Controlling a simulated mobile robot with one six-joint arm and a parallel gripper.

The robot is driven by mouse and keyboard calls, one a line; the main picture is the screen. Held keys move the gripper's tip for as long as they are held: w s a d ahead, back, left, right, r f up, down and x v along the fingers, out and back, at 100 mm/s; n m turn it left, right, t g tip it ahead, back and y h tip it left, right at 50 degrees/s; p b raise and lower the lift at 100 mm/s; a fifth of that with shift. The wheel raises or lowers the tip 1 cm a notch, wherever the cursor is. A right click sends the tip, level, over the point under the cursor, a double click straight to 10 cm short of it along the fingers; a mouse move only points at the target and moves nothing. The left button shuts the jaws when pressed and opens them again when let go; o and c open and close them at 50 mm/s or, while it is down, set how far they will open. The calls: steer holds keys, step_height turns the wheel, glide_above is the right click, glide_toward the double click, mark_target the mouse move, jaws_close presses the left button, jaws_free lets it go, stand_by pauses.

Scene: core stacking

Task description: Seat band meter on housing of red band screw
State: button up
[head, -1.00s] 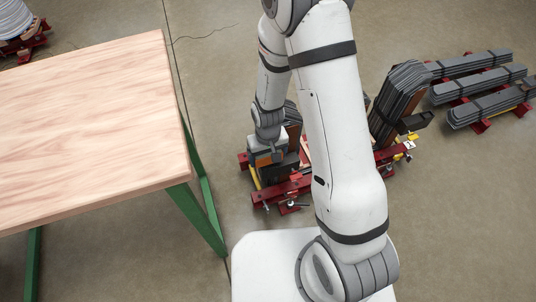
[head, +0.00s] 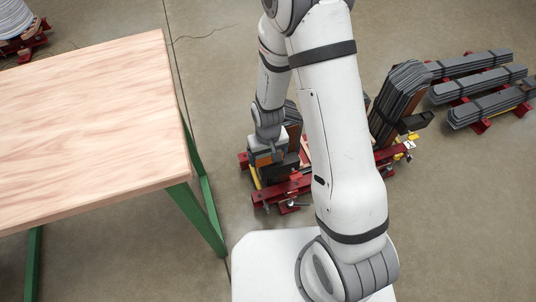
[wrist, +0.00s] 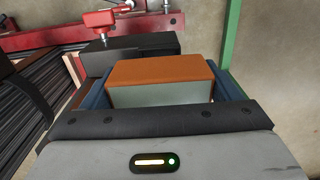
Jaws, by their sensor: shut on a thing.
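My gripper (wrist: 163,88) has its blue fingers shut on the band meter (wrist: 162,74), a box with an orange top and a pale grey-green near face. In the head view my gripper (head: 266,152) is low over the near left end of the red frame. In the wrist view a black block (wrist: 130,50), which looks like the housing, lies just beyond the meter and a little left. The red band screw (wrist: 104,20) stands behind that block. The meter hides the block's near part, and I cannot tell whether they touch.
The red frame (head: 290,187) carries upright dark stacked sheets (head: 400,95). A wooden table (head: 90,120) with green legs stands at the left. Several grey sheet bundles (head: 470,63) lie at the far right. The floor between table and frame is clear.

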steer(key=shift+f+b, duration=0.9)
steer(key=shift+f, duration=0.3)
steer(key=o, duration=1)
steer(key=shift+r, duration=0.1)
step_height(320, 180, up, 8)
steer(key=p, duration=0.3)
